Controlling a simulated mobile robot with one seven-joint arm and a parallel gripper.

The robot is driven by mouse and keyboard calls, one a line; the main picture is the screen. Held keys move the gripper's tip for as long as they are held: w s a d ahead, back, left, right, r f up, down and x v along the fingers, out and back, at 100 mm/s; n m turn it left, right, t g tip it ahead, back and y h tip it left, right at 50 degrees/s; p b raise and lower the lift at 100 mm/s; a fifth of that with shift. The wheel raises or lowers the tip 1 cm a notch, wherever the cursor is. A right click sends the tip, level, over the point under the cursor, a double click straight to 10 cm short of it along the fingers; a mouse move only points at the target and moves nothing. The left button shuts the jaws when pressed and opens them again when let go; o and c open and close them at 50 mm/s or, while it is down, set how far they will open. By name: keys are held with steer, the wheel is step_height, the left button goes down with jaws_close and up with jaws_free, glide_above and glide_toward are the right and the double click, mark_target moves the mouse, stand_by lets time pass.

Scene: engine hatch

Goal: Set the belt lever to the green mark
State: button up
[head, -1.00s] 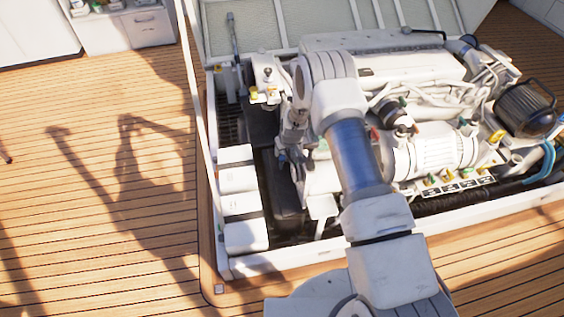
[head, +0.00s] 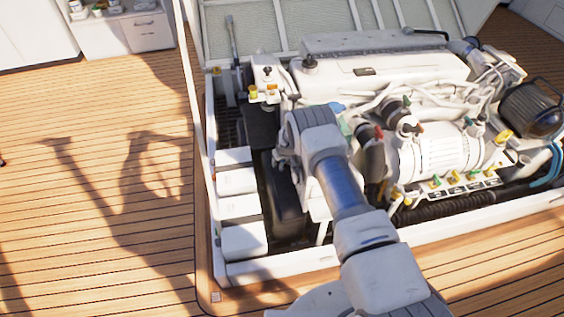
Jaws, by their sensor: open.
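My gripper (head: 285,158) is over the left end of the white engine (head: 380,75), beside the dark gap along the hatch's left side. My wrist covers most of it, and its fingers show only in part. It is open, and I see nothing held in it. I cannot make out for certain which part is the belt lever, nor its green mark. Small green-topped parts show on the engine's front right, one of them a green knob (head: 436,181). My arm covers part of the engine's front left.
White boxes (head: 238,207) line the hatch's left inside edge. The raised hatch lid (head: 290,25) stands behind the engine. A dark round housing (head: 530,110) and blue hoses (head: 545,165) are at the right. The wooden deck (head: 90,200) at left is clear.

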jaws_close()
stand_by(1.4)
